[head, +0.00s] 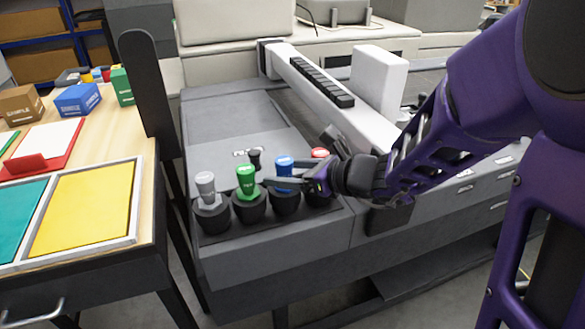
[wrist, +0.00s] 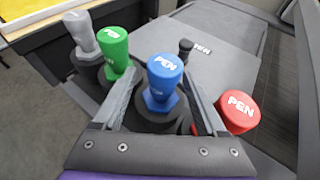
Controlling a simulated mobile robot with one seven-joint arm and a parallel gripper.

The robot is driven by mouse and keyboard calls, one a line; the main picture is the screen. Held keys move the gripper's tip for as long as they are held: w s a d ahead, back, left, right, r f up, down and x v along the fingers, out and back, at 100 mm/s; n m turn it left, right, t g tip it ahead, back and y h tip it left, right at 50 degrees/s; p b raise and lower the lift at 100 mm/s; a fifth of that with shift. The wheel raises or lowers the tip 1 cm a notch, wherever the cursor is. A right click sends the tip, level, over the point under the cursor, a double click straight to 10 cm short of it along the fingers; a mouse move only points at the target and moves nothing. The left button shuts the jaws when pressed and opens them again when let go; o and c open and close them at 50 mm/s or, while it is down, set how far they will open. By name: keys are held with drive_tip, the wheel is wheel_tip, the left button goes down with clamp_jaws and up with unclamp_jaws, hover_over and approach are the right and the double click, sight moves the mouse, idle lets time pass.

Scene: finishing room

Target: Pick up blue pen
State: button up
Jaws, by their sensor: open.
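The blue pen (head: 285,172) stands upright in a black holder in the row at the front of the grey machine. It also shows in the wrist view (wrist: 163,78), between the two fingers. My gripper (head: 290,182) is open, with one finger on each side of the blue pen; whether a finger touches it cannot be told. The green pen (wrist: 115,50) stands just left of the left finger. The red pen (wrist: 238,110) stands just right of the right finger and is partly hidden behind my gripper in the head view.
A grey pen (head: 206,186) stands at the row's left end. A white rail (head: 335,100) crosses the machine behind my gripper. A wooden table (head: 120,135) with boxes and colored panels is at left.

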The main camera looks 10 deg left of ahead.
drive_tip(key=x, duration=0.3)
drive_tip(key=shift+w+d+f+b, duration=0.1)
drive_tip(key=shift+f+b, duration=0.1)
drive_tip(key=shift+b, duration=0.1)
drive_tip(key=shift+w+a, duration=0.2)
drive_tip(key=shift+a, duration=0.2)
clamp_jaws()
